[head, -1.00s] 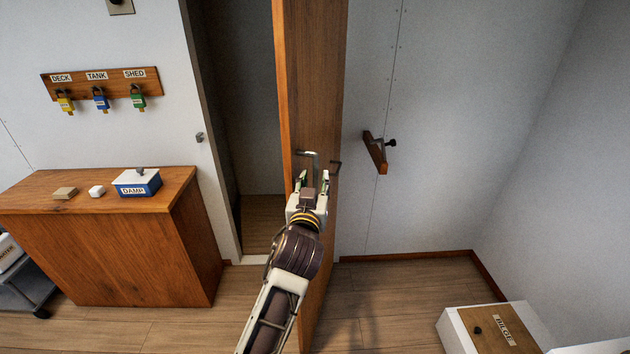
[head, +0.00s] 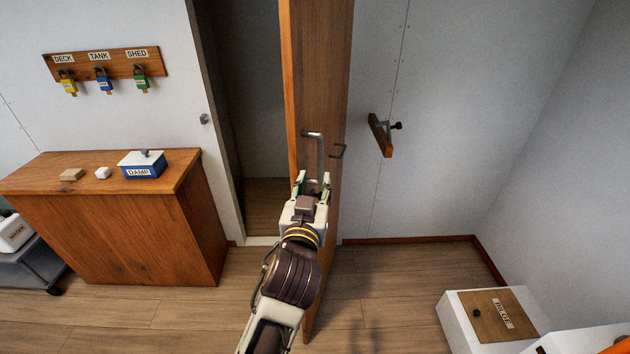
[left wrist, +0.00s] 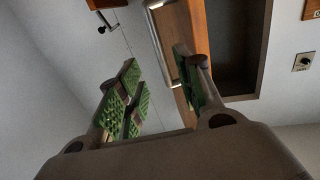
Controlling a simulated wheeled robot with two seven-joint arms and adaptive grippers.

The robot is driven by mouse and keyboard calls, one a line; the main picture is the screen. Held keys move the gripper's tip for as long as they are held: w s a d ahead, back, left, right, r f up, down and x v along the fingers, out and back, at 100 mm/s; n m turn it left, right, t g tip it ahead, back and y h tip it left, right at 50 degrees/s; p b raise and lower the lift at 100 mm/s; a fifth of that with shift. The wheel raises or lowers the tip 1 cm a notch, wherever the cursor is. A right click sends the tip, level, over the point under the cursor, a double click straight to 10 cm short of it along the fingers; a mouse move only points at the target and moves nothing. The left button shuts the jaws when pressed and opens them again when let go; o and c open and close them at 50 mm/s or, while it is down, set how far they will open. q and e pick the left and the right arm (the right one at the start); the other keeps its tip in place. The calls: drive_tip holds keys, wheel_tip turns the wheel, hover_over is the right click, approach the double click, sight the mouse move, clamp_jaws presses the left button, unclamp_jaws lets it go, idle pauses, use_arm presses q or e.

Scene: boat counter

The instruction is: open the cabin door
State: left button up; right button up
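The wooden cabin door (head: 325,90) stands open in the head view, swung out from its doorway. My left gripper (head: 314,184) is at the lower part of the bar handle. In the left wrist view its green-padded fingers (left wrist: 158,88) are spread apart, with the bar handle (left wrist: 165,45) running down close to the right finger. I cannot tell whether they touch. My right gripper is not in view.
The dark doorway (head: 258,130) is open left of the door. A wooden counter (head: 120,235) with a blue DAMP box (head: 143,165) stands at left. A wooden wall bracket (head: 381,136) is right of the door. A white box (head: 455,320) with a wooden lid is at lower right. Floor between is clear.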

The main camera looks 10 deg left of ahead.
use_arm(q)
drive_tip(key=shift+s, duration=0.65)
